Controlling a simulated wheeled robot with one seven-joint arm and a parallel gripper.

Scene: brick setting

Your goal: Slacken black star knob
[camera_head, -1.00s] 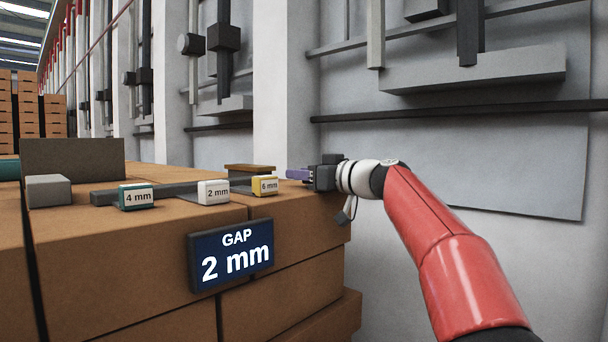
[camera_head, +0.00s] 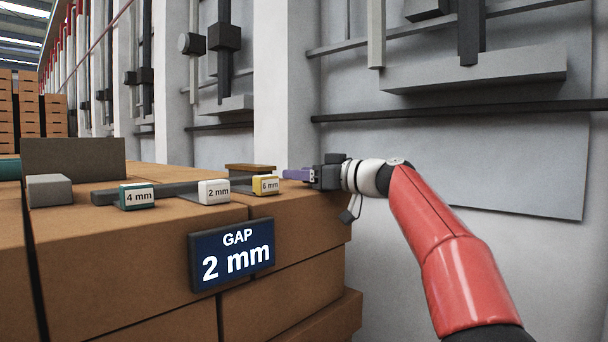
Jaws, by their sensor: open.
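My gripper (camera_head: 296,174) is at the middle of the view, just above the right end of the brick stack. Its purple fingers point left, towards the yellow 6 mm block, and are open with nothing seen between them. A dark round knob (camera_head: 191,44) sticks out to the left of an upright rail at the upper left, well apart from my gripper. A smaller similar knob (camera_head: 130,78) is on a rail further back. I cannot tell whether either is the black star knob; no star shape shows.
Brown bricks (camera_head: 120,255) fill the lower left. On them lie blocks marked 4 mm (camera_head: 137,196), 2 mm (camera_head: 214,191) and 6 mm (camera_head: 265,185), and a grey block (camera_head: 48,190). A blue sign (camera_head: 232,254) reads "GAP 2 mm". A grey ledge (camera_head: 475,70) juts from the wall.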

